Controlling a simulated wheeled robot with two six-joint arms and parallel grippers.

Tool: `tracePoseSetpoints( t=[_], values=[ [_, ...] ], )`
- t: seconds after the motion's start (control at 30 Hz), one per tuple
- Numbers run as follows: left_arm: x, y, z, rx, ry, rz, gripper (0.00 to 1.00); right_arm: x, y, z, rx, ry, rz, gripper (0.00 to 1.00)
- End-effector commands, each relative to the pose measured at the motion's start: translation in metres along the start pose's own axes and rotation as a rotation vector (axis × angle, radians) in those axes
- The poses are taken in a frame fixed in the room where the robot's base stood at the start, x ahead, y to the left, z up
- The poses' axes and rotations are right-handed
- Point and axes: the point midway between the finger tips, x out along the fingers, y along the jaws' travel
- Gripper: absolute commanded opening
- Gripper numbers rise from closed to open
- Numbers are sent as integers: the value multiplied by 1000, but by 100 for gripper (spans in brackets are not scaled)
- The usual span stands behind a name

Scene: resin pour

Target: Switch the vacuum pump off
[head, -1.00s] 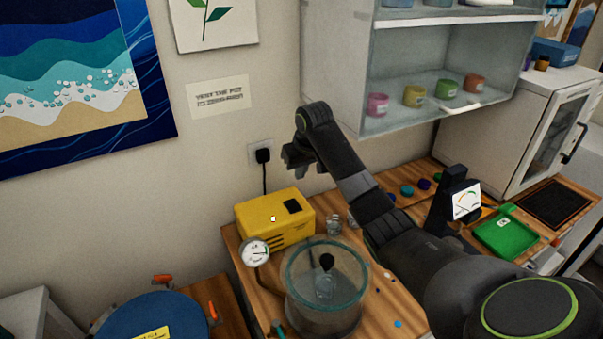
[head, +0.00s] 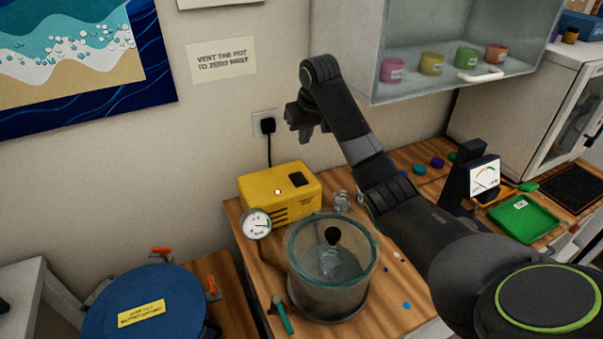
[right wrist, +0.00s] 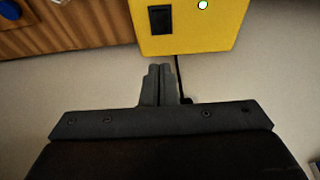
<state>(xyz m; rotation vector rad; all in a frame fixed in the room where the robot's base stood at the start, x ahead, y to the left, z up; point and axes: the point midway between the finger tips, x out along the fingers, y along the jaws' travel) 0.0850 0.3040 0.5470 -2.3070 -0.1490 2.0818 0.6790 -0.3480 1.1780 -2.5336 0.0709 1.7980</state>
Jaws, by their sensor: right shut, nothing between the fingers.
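The yellow vacuum pump (head: 262,201) stands at the back of the wooden bench against the wall. My right gripper (head: 306,136) is shut and empty, above and behind the pump near the wall outlet, apart from the switch. It also shows in the wrist view (right wrist: 160,68). My left gripper is not in view.
A glass vacuum chamber (head: 328,290) and a pressure gauge (head: 257,223) stand in front of the pump. A black plug (head: 268,125) sits in the wall outlet with its cord running down behind the pump. A blue-lidded pot (head: 150,305) is at lower left. A wall cabinet (head: 430,85) hangs at upper right.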

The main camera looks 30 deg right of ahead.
Motion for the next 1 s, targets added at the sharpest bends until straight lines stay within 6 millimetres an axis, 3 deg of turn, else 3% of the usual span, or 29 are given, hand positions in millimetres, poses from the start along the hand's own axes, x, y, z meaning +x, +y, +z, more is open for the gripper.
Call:
tracePoseSetpoints(
  t=[0.1,0.57,1.0],
  values=[
    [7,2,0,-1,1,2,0,0,-2,0,0,2,0,0],
    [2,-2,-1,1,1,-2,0,4,-2,-1,0,-1,-1,0],
    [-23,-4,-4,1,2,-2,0,82,-3,-1,2,-5,-2,0]
  ],
)
